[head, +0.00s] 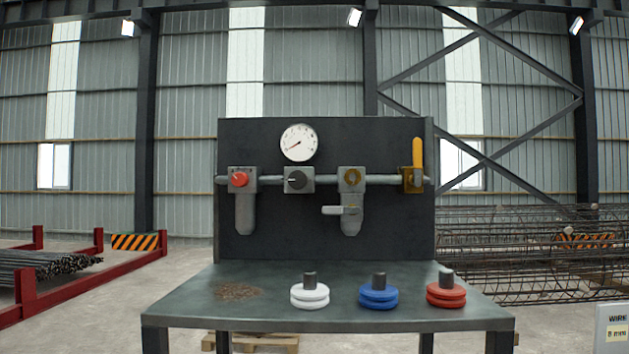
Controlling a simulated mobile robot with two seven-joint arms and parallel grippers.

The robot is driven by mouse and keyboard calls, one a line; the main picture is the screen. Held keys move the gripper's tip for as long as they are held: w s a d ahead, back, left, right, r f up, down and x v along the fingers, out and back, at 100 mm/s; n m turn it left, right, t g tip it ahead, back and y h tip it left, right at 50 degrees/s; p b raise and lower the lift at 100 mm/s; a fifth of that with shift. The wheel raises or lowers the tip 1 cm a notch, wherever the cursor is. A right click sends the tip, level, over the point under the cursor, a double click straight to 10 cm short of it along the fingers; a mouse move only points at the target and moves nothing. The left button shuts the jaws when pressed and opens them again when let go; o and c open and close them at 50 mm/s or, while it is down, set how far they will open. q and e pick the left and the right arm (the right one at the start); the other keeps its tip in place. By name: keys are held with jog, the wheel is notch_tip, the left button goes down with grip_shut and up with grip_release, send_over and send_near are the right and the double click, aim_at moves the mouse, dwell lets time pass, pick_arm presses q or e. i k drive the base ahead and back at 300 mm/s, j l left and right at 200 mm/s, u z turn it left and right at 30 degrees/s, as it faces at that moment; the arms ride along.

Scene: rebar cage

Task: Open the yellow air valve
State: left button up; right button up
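The yellow air valve (417,155) is at the right end of the pipe on the dark back panel. Its yellow lever points straight up, across the horizontal pipe, above a brass-coloured body. Neither of my grippers shows in the head view.
A pressure gauge (298,143), a red knob (239,179), a black knob (295,181) and a grey unit with a small lever (342,210) share the panel (310,235). White (310,295), blue (378,296) and red (446,294) spools stand on the bench (200,300).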

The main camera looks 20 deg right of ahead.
aim_at(418, 155)
jog(key=z, duration=1.2)
jog(key=l+u, duration=0.1)
jog(key=l, duration=0.25)
jog(key=i+l+u, duration=0.1)
jog(key=l, duration=0.25)
